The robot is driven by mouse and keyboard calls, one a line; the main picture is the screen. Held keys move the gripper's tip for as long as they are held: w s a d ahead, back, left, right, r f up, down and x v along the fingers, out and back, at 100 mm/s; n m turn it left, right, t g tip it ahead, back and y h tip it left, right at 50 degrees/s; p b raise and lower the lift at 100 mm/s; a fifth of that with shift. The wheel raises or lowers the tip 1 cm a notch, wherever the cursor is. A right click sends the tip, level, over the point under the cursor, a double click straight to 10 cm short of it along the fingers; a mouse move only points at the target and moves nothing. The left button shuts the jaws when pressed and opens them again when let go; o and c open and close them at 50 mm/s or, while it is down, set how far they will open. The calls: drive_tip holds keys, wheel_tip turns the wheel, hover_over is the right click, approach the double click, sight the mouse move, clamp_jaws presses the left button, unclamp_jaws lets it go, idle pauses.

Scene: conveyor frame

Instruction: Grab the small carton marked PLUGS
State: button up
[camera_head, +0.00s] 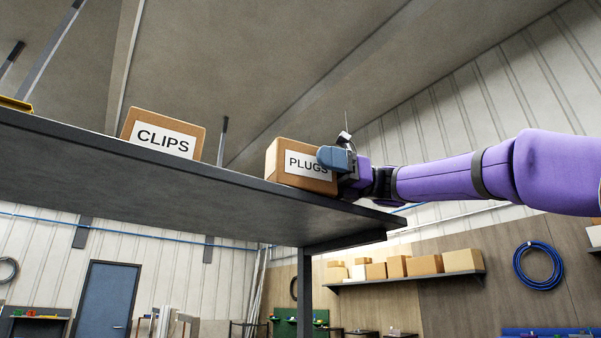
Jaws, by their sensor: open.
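The small carton marked PLUGS (285,160) is a brown box with a white label, standing upright near the right end of a dark raised shelf (240,181). My purple arm reaches in from the right. My gripper (335,160) is at the carton's right side, with a blue-grey finger in front of the label's right end. The gripper is open. The far finger is hidden, so I cannot tell whether the carton is between the fingers or whether they touch it.
A carton marked CLIPS (165,133) stands on the same shelf to the left, with a gap between the two. A yellow object (15,104) shows at the far left edge. A thin dark post (222,140) rises between the cartons. A wall shelf with boxes (410,278) is far behind.

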drive_tip(key=shift+s+a, duration=0.2)
drive_tip(key=shift+a, duration=0.2)
drive_tip(key=c, duration=1.3)
